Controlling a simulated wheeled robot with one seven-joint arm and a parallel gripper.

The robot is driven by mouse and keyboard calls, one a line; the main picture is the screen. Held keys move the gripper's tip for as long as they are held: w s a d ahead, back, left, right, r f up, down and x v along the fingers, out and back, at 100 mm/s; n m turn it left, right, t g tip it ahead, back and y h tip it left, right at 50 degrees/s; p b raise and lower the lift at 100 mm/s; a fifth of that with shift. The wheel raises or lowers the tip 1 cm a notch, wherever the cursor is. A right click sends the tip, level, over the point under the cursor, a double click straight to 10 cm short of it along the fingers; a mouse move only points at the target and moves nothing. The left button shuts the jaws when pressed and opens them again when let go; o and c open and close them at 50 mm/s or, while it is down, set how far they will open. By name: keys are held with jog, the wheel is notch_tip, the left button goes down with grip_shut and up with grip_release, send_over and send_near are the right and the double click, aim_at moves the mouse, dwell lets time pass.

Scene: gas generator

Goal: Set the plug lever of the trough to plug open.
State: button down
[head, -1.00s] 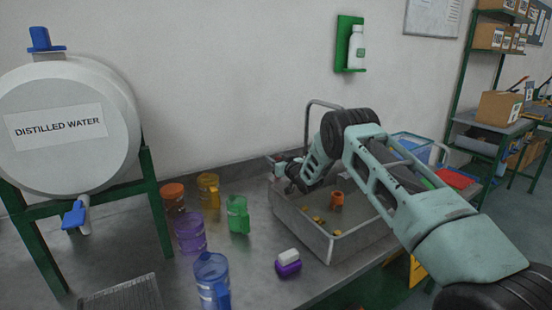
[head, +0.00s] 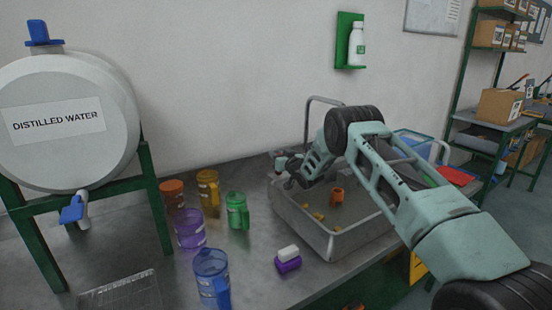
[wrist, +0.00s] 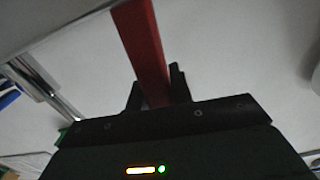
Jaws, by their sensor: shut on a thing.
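The grey metal trough (head: 318,240) stands on the bench in the middle of the head view, with an orange cup-like piece (head: 337,197) and several small yellow-orange pieces inside. My gripper (head: 284,166) is at the trough's back left corner, partly hidden by my own arm. In the wrist view a red bar (wrist: 143,45), seemingly the plug lever, runs between the two dark fingers of my gripper (wrist: 158,92), which is shut on it. The lever cannot be made out in the head view. The plug itself is not visible.
A bent metal pipe (head: 309,120) rises behind the trough. Several coloured mugs, including a green one (head: 238,212) and a blue one (head: 212,275), stand left of it. A purple and white sponge (head: 288,262) lies in front. A distilled water barrel (head: 65,125) is at far left.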

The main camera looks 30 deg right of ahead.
jog(key=d+m+b, duration=0.1)
jog(key=b, duration=0.1)
jog(key=d+f+m+b, duration=0.1)
jog(key=m, duration=0.1)
jog(key=shift+d+m+b, duration=0.25)
jog(key=shift+m+b, duration=0.05)
jog(key=shift+b, duration=0.1)
jog(key=shift+d+f+m+b, duration=0.25)
jog(key=shift+d+m+b, duration=0.55)
jog(key=shift+m, duration=0.5)
jog(key=c, duration=1.2)
grip_release()
jog(key=shift+c, duration=0.2)
jog(key=s+b, duration=0.3)
jog(key=s, duration=1.4)
jog(key=shift+s+d, duration=0.15)
jog(key=shift+d, duration=0.1)
